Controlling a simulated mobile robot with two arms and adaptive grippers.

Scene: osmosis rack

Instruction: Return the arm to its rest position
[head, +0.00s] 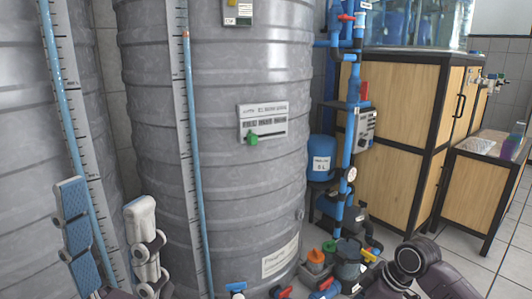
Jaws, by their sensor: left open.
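My left gripper (106,197) is in the lower left of the head view, its two fingers pointing up and wide apart. One finger has a blue ribbed pad facing me; the other is pale grey. Nothing is held between them. The gripper stands in front of the grey ribbed tanks, and I cannot tell how far it is from their walls. A dark jointed link of my right arm (412,262) shows at the lower right. My right gripper is out of view.
A large grey tank (250,190) with a level scale (188,120) fills the middle. Blue piping (345,140) and a small blue tank (321,158) stand right of it. A wooden cabinet (395,125) carries a glass tank. Tiled floor (505,270) shows at the right.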

